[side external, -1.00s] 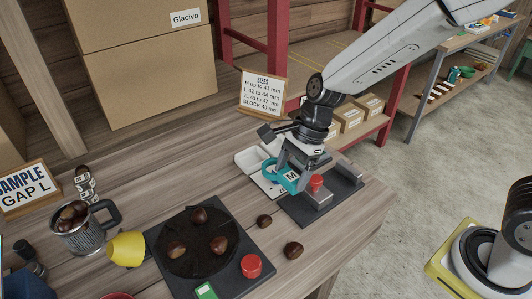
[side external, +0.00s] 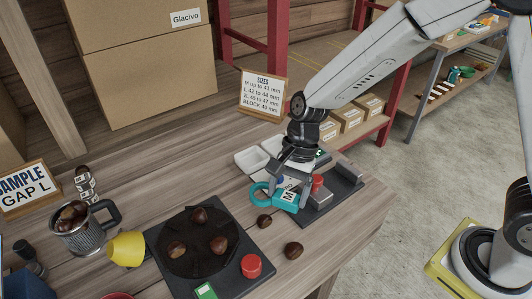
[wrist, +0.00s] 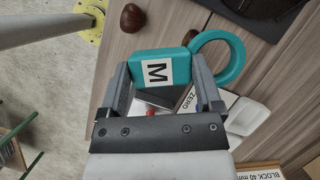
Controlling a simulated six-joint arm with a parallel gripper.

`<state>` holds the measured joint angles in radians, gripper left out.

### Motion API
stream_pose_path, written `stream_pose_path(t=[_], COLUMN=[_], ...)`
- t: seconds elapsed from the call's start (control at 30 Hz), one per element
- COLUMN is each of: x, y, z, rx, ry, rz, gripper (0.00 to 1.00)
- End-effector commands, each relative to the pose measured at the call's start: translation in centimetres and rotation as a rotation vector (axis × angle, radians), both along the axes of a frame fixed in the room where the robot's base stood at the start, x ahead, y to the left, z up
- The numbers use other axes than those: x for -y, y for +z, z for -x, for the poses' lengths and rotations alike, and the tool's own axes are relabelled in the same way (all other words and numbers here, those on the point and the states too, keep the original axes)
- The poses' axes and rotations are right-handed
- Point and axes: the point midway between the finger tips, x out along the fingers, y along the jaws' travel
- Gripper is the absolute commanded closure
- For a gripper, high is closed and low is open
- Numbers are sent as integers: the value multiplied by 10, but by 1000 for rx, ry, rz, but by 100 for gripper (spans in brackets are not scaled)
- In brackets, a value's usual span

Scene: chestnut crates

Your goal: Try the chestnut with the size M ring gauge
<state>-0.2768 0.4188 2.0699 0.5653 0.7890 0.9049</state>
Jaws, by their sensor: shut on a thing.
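My gripper (side external: 288,190) is shut on the teal size M ring gauge (side external: 260,196). In the wrist view, the fingers (wrist: 162,72) clasp the two ends of its block, which bears a white M label; the open ring (wrist: 236,58) sticks out to the right, with no chestnut inside. One loose brown chestnut (side external: 264,221) lies on the table just in front of the gauge, and another (side external: 293,250) lies nearer the camera. Both show in the wrist view, one (wrist: 189,38) just beyond the block and one (wrist: 132,18) farther up left. The gauge appears held above the table.
A black plate with a round disc (side external: 190,265) carries several chestnuts and a red button (side external: 251,266). A yellow cup (side external: 126,249) and a mug of chestnuts (side external: 84,238) stand left. White trays (side external: 250,160) and a dark device (side external: 340,190) are beside my gripper.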

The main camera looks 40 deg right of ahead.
Motion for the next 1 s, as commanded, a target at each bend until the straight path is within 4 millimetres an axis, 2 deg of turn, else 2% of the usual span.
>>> stream_pose_path(t=[0.37, 1.0], x=[0, 0], y=[-15, -58], z=[0, 0], rx=[-2, -3], ry=[-2, -2], rz=[0, 1], gripper=[81, 81])
